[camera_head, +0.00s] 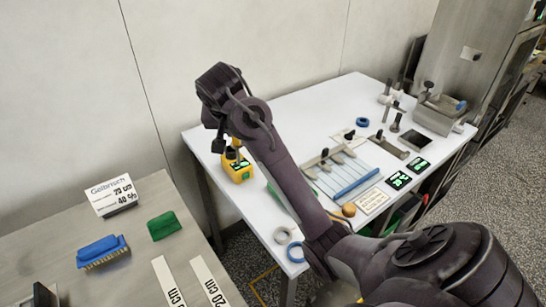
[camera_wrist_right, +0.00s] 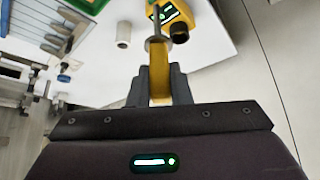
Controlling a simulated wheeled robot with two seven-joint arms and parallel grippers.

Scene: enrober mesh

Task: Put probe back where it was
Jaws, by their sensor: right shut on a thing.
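The probe has a yellow handle (camera_wrist_right: 159,68) and a thin metal shaft. My right gripper (camera_wrist_right: 160,85) is shut on the handle in the right wrist view. The shaft points away from me, toward a yellow instrument (camera_wrist_right: 205,18) with a lit green display. A short tube with a dark open end (camera_wrist_right: 180,38) stands at the instrument, to the right of the shaft. The shaft's tip is hard to make out. In the head view my right arm reaches over the white table, its gripper just above the yellow instrument (camera_head: 238,169). My left gripper is not clearly visible.
On the white table (camera_head: 310,101) are a slotted mesh tray (camera_head: 343,175), tape rings (camera_head: 283,235), two dark displays (camera_head: 399,180) and a metal box (camera_head: 435,114). A steel table (camera_head: 150,260) at left holds a blue brush (camera_head: 102,252), a green pad (camera_head: 164,226) and a sign (camera_head: 112,195).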

